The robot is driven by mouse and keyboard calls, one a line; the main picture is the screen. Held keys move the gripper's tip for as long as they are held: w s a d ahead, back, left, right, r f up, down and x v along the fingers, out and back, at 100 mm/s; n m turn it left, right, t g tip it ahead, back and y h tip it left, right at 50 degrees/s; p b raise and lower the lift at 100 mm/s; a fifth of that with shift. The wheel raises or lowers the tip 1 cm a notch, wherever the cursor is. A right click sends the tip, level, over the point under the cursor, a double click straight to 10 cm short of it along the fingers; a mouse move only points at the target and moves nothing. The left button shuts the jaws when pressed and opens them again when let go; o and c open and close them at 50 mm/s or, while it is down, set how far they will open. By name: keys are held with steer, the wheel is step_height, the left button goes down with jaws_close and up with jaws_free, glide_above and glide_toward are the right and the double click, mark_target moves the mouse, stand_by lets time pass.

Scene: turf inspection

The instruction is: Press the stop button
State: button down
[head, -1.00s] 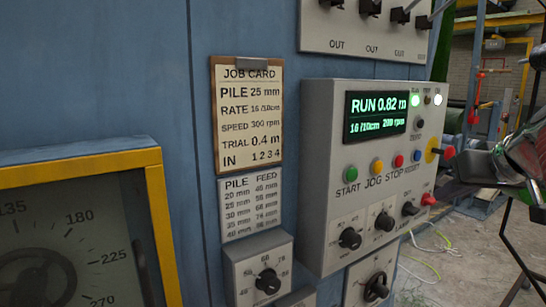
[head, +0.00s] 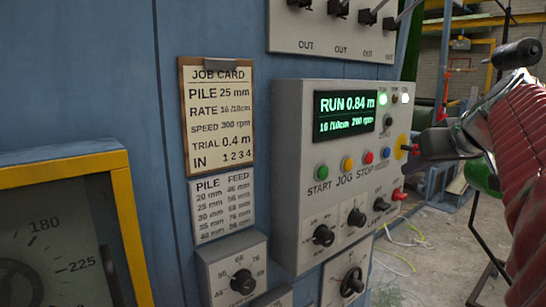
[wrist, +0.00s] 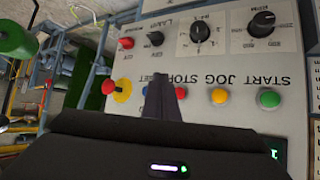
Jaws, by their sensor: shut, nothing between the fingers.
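The grey control box shows START, JOG, STOP and RESET buttons in a row. The red STOP button (head: 369,157) is third from the left, between the orange JOG button (head: 346,163) and the blue RESET button (head: 385,152). In the wrist view the panel is upside down, and the red STOP button (wrist: 180,92) shows just right of my gripper (wrist: 163,82). My gripper is shut and empty, its dark fingers overlapping the space between red and blue there. In the head view my gripper (head: 414,150) comes in from the right, in front of the yellow-backed button. Contact cannot be told.
The green START button (head: 321,171) is at the left. The display (head: 345,115) reads RUN 0.84 m. Knobs (head: 323,235) stick out below; levers (head: 367,17) stand above. A job card (head: 217,115) hangs left.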

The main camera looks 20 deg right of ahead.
steer(key=w+a, duration=0.2)
steer(key=w, duration=0.3)
steer(key=shift+w, duration=0.4)
stand_by(1.9)
steer(key=shift+w+a, duration=0.2)
steer(key=shift+w, duration=0.25)
steer(key=shift+w+a, duration=0.15)
steer(key=shift+w, duration=0.35)
stand_by(1.0)
steer(key=shift+s, duration=0.15)
steer(key=shift+s+d, duration=0.3)
steer(key=shift+s, duration=0.45)
steer(key=s, duration=0.1)
steer(key=s+d, duration=0.1)
steer(key=s, duration=0.2)
steer(key=shift+s+d, duration=0.35)
stand_by(0.5)
